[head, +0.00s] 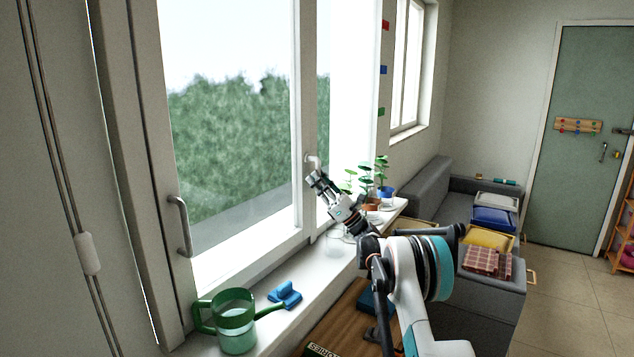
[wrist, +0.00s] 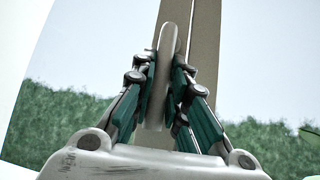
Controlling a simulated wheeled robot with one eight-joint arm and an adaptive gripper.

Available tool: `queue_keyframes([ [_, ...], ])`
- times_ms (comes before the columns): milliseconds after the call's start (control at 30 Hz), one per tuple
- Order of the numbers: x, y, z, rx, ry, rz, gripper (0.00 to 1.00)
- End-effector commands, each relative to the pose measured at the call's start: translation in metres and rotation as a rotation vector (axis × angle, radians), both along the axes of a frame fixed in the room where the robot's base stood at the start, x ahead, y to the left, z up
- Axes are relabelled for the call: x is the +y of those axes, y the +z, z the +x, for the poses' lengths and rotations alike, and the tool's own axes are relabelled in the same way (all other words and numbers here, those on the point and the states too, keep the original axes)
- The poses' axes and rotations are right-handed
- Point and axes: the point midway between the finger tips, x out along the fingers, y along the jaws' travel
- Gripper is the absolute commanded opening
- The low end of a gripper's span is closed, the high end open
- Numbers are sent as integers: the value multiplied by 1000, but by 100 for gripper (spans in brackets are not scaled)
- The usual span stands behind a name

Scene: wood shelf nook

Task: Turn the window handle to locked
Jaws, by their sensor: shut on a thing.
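The window handle (head: 313,160) is a pale grey lever on the upright frame member in the middle of the window in the head view. In the wrist view the handle (wrist: 168,45) runs up and down along the frame, with its lower part between my fingers. My gripper (head: 313,177) reaches it from the lower right, and in the wrist view my gripper (wrist: 162,90) has its green-lined fingers closed around the handle. The handle's base is mostly hidden by the fingers. A second grey handle (head: 181,225) is on the left side of the window frame.
The sill (head: 306,276) below holds a green watering can (head: 234,322), a blue object (head: 285,295), a clear glass (head: 334,243) and potted plants (head: 370,203) close to my arm's right. A grey sofa (head: 432,190) stands farther right. Open air lies before the window pane.

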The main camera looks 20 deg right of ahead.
Motion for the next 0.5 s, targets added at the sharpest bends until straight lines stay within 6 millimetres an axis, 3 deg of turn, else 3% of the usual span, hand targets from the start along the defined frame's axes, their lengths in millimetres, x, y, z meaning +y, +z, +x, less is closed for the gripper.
queue_keyframes([
  [467,-1,1,1,-9,-2,-12,0],
  [500,-1,1,1,-9,-2,-12,16],
])
